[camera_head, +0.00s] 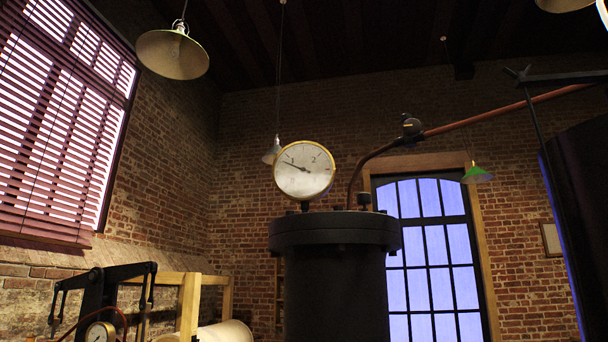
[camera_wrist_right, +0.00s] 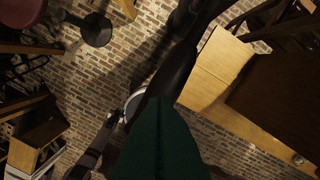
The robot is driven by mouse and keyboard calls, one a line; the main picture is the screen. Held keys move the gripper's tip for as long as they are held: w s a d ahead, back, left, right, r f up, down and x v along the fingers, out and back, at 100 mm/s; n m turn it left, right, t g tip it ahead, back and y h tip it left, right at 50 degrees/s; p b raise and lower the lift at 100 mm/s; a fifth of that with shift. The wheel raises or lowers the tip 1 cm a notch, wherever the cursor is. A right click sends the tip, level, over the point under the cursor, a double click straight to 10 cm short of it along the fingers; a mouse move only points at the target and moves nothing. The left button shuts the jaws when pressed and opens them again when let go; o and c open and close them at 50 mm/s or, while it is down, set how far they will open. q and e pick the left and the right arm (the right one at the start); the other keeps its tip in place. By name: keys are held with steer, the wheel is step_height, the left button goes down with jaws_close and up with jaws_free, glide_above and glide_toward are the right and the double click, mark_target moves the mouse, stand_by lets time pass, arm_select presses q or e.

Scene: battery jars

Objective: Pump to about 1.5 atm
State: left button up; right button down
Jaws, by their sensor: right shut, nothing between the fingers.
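A round brass-rimmed pressure gauge (camera_head: 304,170) stands on top of a dark cylindrical vessel (camera_head: 335,235) in the head view. Its dark needle points left and slightly up. A "2" is readable at upper right of the dial; the finer marks are too small to read. A copper pipe (camera_head: 357,175) rises from the vessel lid to a small valve-like fitting (camera_head: 411,127) and runs on to the right. In the right wrist view, my right gripper (camera_wrist_right: 165,105) appears as a dark green wedge, shut and empty. My left gripper is out of view. No pump handle is clearly identifiable.
A black frame (camera_head: 100,290) with a second small gauge (camera_head: 100,333) stands at lower left, beside a wooden frame (camera_head: 190,300). A large dark body (camera_head: 585,200) stands at right. The right wrist view shows brick-patterned floor and wooden furniture (camera_wrist_right: 215,65).

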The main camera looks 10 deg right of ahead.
step_height(320, 180, down, 14)
steer(key=b, duration=1)
step_height(320, 180, up, 15)
steer(key=p, duration=1.1)
steer(key=shift+f, duration=0.15)
steer(key=shift+s+f, duration=0.1)
